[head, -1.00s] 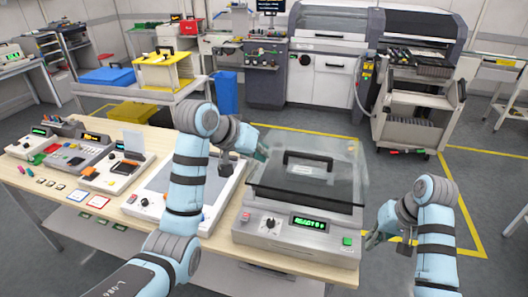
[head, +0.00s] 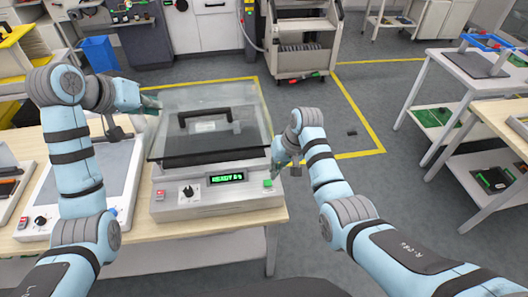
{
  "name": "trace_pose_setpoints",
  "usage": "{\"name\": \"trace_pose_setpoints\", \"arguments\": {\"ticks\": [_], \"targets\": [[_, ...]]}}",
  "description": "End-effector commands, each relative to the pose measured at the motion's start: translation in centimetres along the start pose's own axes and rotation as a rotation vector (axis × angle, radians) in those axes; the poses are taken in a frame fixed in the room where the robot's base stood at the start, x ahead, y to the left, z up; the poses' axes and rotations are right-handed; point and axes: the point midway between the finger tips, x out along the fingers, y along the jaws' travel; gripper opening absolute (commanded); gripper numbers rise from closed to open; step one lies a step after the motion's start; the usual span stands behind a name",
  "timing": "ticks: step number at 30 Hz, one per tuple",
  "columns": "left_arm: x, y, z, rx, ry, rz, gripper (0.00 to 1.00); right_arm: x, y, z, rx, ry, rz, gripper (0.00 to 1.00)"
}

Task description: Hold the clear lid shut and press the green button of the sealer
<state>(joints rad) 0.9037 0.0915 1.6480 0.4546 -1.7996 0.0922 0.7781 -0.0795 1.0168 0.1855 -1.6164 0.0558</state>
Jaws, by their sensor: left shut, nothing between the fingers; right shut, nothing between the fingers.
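The sealer (head: 240,199) stands at the right end of the wooden bench. Its clear lid (head: 180,142), with a black handle (head: 205,118), covers the top; I cannot tell if it is fully down. The green button (head: 267,183) is at the front panel's right end, beside a lit green display (head: 227,177) reading READY. My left gripper (head: 152,105) is shut and empty at the lid's left rear edge; contact is unclear. My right gripper (head: 277,165) is shut, pointing down just above and right of the green button, its tips partly hidden by its own links.
A black knob (head: 188,192) and a red switch (head: 160,194) sit on the panel's left part. A white flat device (head: 120,170) lies left of the sealer. A blue bin (head: 100,53) stands behind. The floor right of the bench is open, with tables (head: 480,75) further right.

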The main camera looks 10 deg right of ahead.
Motion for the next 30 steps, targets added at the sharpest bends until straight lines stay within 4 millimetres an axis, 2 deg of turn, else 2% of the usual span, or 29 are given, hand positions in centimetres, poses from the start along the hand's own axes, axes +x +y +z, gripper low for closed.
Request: {"name": "trace_pose_setpoints", "arguments": {"ticks": [7,18,21,30], "targets": [[0.5,0.0,0.1,-0.002,-0.001,0.0,0.0,0.0,-0.1,0.0,0.0,-0.001,0.0,0.0],[5.8,0.2,0.2,-0.003,-0.002,0.001,0.0,-0.1,-0.1,0.0,-0.001,-0.002,-0.001,0.0],[6.7,0.2,0.2,-0.001,-0.001,0.0,0.0,-0.1,-0.1,0.0,0.0,-0.002,-0.001,0.0],[6.9,0.2,0.2,0.0,0.001,-0.001,0.0,-0.1,-0.1,0.0,0.0,-0.002,-0.001,0.0]]}}
